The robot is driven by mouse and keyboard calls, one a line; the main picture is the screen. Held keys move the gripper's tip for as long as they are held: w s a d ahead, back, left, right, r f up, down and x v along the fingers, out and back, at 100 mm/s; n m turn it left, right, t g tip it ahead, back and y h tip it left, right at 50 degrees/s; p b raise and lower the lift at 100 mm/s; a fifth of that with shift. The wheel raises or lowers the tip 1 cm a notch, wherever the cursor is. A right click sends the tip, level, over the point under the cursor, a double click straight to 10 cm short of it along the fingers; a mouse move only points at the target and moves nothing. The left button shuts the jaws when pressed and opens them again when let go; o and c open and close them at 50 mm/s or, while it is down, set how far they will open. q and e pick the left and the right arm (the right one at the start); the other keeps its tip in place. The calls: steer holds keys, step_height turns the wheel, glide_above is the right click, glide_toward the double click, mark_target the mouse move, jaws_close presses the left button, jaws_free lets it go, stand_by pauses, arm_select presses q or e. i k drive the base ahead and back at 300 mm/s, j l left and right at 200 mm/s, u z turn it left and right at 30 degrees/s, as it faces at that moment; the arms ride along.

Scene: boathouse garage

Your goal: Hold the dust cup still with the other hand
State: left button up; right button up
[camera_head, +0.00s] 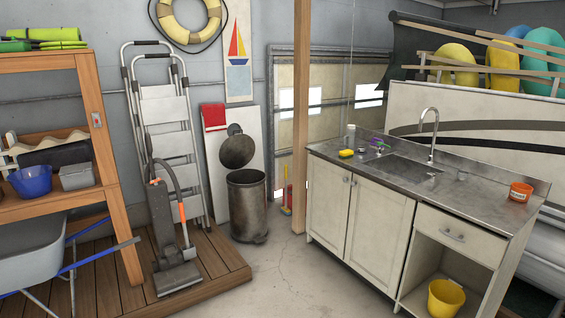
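An upright vacuum cleaner (160,215) with a dark grey body, a curved hose and an orange part stands on the low wooden platform at the left of centre. Its floor head (177,277) rests on the boards. I cannot make out a separate dust cup on it at this size. Neither of my grippers is in view, so nothing shows as being held.
Folded ladders (165,115) lean on the wall behind the vacuum. A wooden shelf (107,150) and a wheelbarrow (30,250) stand to its left. A grey bin (247,205) with its lid raised stands right of it. The sink cabinet (375,220) is further right; concrete floor (290,290) between is clear.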

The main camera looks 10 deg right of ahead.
mark_target(351, 136)
steer(key=i+j, duration=0.15)
steer(key=i, duration=0.3)
steer(key=i+j, duration=0.1)
steer(key=i, duration=0.35)
steer(key=i+j+z, duration=0.1)
steer(key=i, duration=0.35)
steer(key=i+l+z, duration=0.1)
steer(key=i+z, duration=0.2)
steer(key=i, duration=0.4)
steer(key=i+z, duration=0.35)
steer(key=i, duration=0.3)
steer(key=i+j+z, duration=0.3)
steer(key=i, duration=0.35)
